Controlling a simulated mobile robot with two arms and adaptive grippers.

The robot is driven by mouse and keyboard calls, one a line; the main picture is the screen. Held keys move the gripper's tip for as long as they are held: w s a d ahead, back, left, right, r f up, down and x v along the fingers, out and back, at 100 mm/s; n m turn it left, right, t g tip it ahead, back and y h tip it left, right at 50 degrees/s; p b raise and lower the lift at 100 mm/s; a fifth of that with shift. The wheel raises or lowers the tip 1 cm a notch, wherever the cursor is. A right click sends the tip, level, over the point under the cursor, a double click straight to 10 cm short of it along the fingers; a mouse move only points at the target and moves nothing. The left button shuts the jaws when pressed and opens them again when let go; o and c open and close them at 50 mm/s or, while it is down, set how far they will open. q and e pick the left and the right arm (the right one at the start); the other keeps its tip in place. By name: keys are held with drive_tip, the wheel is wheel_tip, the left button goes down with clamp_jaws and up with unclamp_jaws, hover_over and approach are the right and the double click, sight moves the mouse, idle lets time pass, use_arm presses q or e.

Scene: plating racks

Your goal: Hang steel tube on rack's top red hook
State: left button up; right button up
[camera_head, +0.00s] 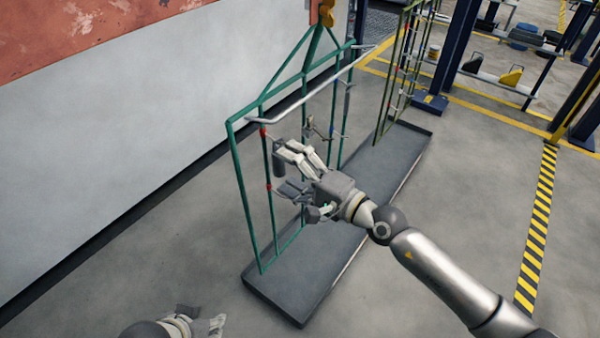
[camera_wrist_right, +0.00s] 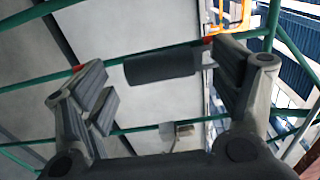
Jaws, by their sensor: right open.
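A short dark grey tube (camera_head: 278,160) hangs upright at the near side of the green rack (camera_head: 239,165), just below its upper red hook (camera_head: 263,132). In the right wrist view the tube (camera_wrist_right: 160,66) lies across the space between my fingers, its right end close to a red mark (camera_wrist_right: 207,40). My right gripper (camera_head: 284,170) is open around the tube, with a gap to each finger pad; the contact at the hook is too small to make out. Part of my left gripper (camera_head: 212,324) shows at the bottom edge.
A lower red hook (camera_head: 268,187) is on the same upright. A long pale bar (camera_head: 310,92) runs along the rack's upper part. Small parts (camera_head: 322,128) hang farther along. A grey tray (camera_head: 310,275) lies below. A wall (camera_head: 110,130) stands left.

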drive_tip(key=v, duration=1.2)
drive_tip(key=shift+a, duration=0.1)
